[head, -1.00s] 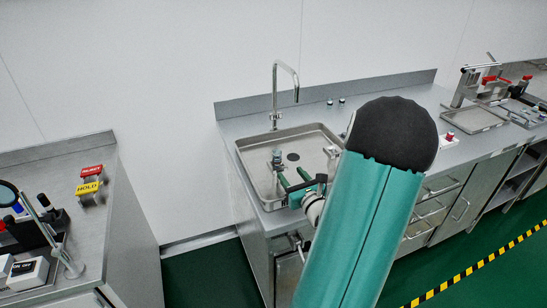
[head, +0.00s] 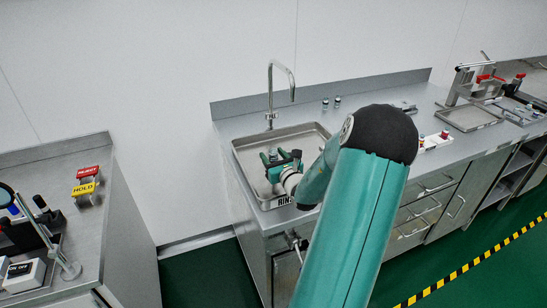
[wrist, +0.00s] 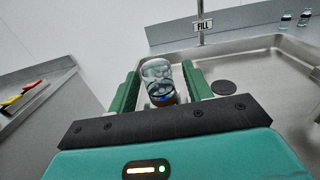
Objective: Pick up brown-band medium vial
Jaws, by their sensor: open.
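A clear glass vial (wrist: 158,76) with a dark cap-like end, and brown and blue near its lower end, stands between my two green fingers in the wrist view. My gripper (wrist: 160,78) is open around it, with a finger on each side. Small gaps seem to show beside the glass, and the lowest part of the vial is hidden by the gripper body. In the head view my gripper (head: 282,156) is over the steel sink basin (head: 245,165), and the vial is mostly hidden there.
The faucet (head: 270,95) rises behind the basin. A dark drain (wrist: 224,88) lies right of my fingers. Two small vials (head: 331,102) stand on the counter behind. My arm hides the basin's right side. Red and yellow signs (head: 87,181) stand on the left counter.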

